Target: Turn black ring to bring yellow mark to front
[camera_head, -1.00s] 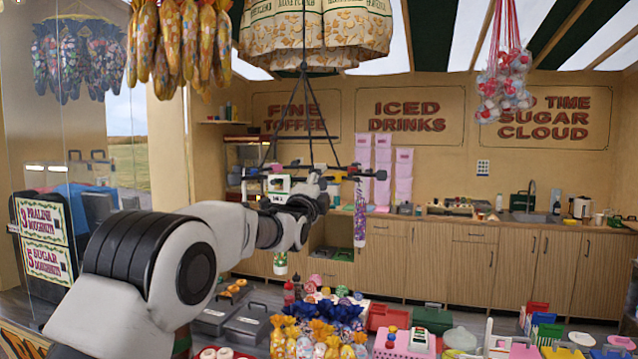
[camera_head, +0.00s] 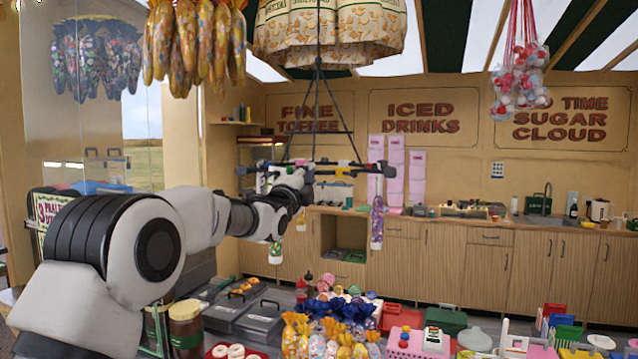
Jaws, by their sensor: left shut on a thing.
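The black ring (camera_head: 375,168) hangs level on dark cords in the middle of the camera_head view, seen almost edge-on. Small coloured pieces sit along it, and a patterned purple bag (camera_head: 377,222) hangs from its right side. A smaller bag (camera_head: 275,252) hangs at its left. A small yellowish patch (camera_head: 343,163) shows on the ring right of centre; I cannot tell whether it is the yellow mark. My left gripper (camera_head: 303,178) is shut on the ring's near side, and my arm hides part of the ring. My right gripper is out of view.
Below the ring stands a counter with blue and gold wrapped sweets (camera_head: 335,325), a pink basket (camera_head: 415,345) and grey lidded boxes (camera_head: 250,318). Wrapped bags (camera_head: 195,45) hang at upper left. A glass pane (camera_head: 120,130) stands at left.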

